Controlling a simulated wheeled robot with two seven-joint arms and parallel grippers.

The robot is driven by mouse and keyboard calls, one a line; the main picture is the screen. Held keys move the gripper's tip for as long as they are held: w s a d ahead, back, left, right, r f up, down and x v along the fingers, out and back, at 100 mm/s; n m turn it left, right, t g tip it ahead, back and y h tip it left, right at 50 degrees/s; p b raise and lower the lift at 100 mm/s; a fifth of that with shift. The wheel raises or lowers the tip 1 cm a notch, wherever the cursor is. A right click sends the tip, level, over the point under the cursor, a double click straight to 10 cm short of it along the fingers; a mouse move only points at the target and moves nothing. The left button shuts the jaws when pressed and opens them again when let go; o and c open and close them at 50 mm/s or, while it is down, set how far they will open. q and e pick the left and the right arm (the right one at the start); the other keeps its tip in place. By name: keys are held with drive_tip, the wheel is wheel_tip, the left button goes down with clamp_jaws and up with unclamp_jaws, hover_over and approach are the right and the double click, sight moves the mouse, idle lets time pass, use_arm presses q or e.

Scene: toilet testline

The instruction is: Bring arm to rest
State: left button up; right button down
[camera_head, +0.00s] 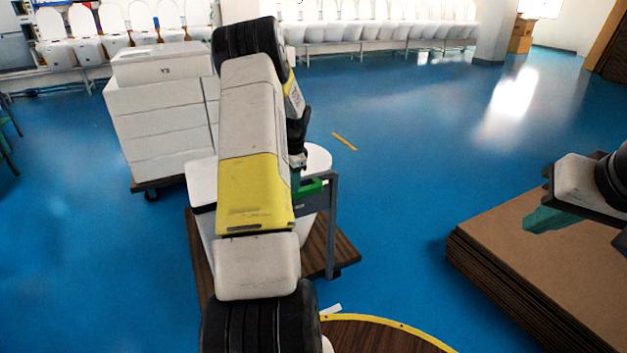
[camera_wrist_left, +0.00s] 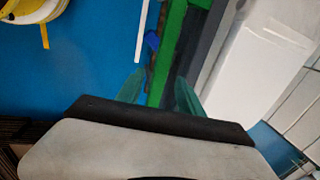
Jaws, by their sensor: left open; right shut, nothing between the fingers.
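My left arm (camera_head: 252,150), white and yellow, rises through the middle of the head view and hides most of its own gripper there. In the left wrist view my left gripper (camera_wrist_left: 158,88) is open, its two teal fingers apart. A green bar (camera_wrist_left: 170,45) with a grey bar (camera_wrist_left: 205,50) beside it shows beyond and between the fingertips; I cannot tell whether they touch. My right gripper (camera_head: 540,219) is at the right of the head view, its teal fingers shut and empty, above the brown board stack.
A grey stand (camera_head: 332,225) with a green part (camera_head: 310,188) and a white toilet (camera_head: 202,185) are close behind my left arm. White boxes (camera_head: 160,115) stand left. The brown board stack (camera_head: 500,240) lies right. Blue floor (camera_head: 410,150) between is clear apart from a yellow strip (camera_head: 344,141).

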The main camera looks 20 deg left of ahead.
use_arm(q)
drive_tip(key=shift+s+d+r, duration=0.1)
drive_tip(key=shift+r, duration=0.55)
drive_tip(key=shift+s+d+r, duration=0.1)
drive_tip(key=shift+r, duration=0.5)
drive_tip(key=s+d+r+n+t, duration=0.15)
drive_tip(key=s+d+r, duration=0.25)
drive_tip(key=d+r, duration=0.4)
drive_tip(key=s+d+r+n+t, duration=0.1)
drive_tip(key=s+d+r+n, duration=0.1)
drive_tip(key=s+d+r, duration=0.6)
drive_tip(key=s+d+r+n+h, duration=0.1)
drive_tip(key=s+d+r, duration=0.1)
drive_tip(key=s+d, duration=0.2)
drive_tip(key=s+d+r+n+t+h, duration=0.1)
drive_tip(key=s+d+r, duration=0.2)
drive_tip(key=s, duration=0.5)
drive_tip(key=s+d+r+n+t+h, duration=0.1)
drive_tip(key=s+d+r+n, duration=0.1)
drive_tip(key=s+d, duration=0.2)
drive_tip(key=s, duration=0.3)
drive_tip(key=shift+d+r+h, duration=0.3)
drive_tip(key=shift+r+h, duration=0.1)
drive_tip(key=shift+c, duration=0.4)
